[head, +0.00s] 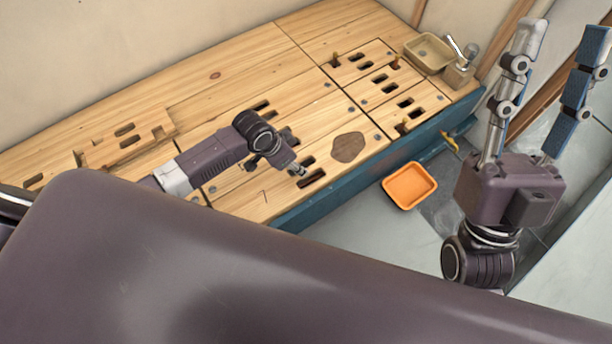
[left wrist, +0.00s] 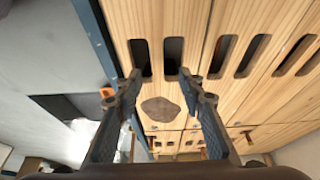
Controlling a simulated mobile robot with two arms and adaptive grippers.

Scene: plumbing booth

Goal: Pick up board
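A wooden board (head: 350,120) with paired hand slots and a dark brown patch is set in the workbench top; the slots and patch also show in the left wrist view (left wrist: 157,80). Which board the task means is not clear. My left gripper (head: 297,168) is over the front edge of this board. In the left wrist view its two fingers (left wrist: 160,77) are apart, with tips by two slots and nothing between them. I cannot tell whether the tips enter the slots. My right gripper (head: 563,38) is open and empty, raised off the bench's right end.
A notched wooden piece (head: 128,138) lies at the bench's left. Smaller slotted boards with yellowish pegs (head: 395,62) are at the right. A tan basin (head: 428,52) with a faucet (head: 462,52) stands at the far right corner. An orange tray (head: 410,186) is beside the bench's blue side.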

